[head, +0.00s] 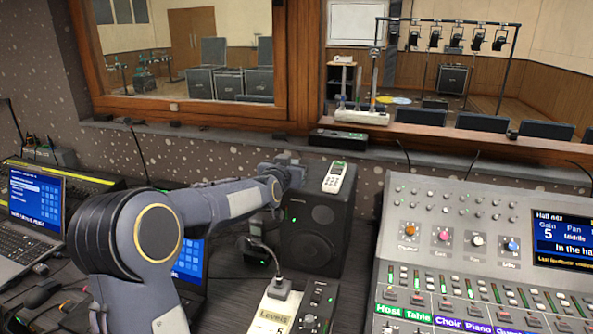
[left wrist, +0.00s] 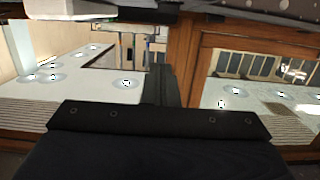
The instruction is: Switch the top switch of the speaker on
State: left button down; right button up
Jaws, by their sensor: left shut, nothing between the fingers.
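The speaker (head: 318,232) is a black box in the middle of the head view, with a small green light on its front. My left arm reaches across to it from the left. My left gripper (head: 284,165) is at the speaker's top left rear edge, partly hidden by its own wrist; I cannot tell whether it touches the speaker. In the left wrist view, the shut dark fingers (left wrist: 160,86) point up with nothing between them. The speaker's top switch cannot be made out. My right gripper is not in view.
A white remote-like device (head: 335,177) lies on top of the speaker, right of my gripper. A mixing console (head: 480,240) stands at right, a laptop (head: 35,205) at left. A small fader box (head: 318,305) and cable sit in front. The window frame (head: 200,108) is behind.

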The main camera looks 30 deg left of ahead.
pick_arm(q)
jog(key=r+v, duration=0.1)
jog(key=v, duration=0.5)
jog(key=shift+s+r, duration=0.2)
jog(key=shift+r, duration=0.15)
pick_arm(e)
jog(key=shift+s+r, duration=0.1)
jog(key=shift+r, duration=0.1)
pick_arm(q)
jog(key=s+d+f+g+h, duration=0.2)
jog(key=s+d+f, duration=0.3)
jog(key=s, duration=0.6)
jog(key=s+d+f+g+h+p, duration=0.1)
jog(key=s+d+f+g+h, duration=0.2)
jog(key=s+d+f+g, duration=0.2)
jog(key=s+d+f+m+g+h+p, duration=0.1)
jog(key=s+d+f, duration=0.4)
jog(key=s+d, duration=0.5)
jog(key=s+g+h, duration=0.1)
jog(key=s+g, duration=0.1)
jog(key=s, duration=0.7)
jog(key=shift+f, duration=0.3)
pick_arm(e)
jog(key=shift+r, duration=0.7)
pick_arm(q)
jog(key=shift+s+a, duration=0.1)
jog(key=shift+s, duration=0.05)
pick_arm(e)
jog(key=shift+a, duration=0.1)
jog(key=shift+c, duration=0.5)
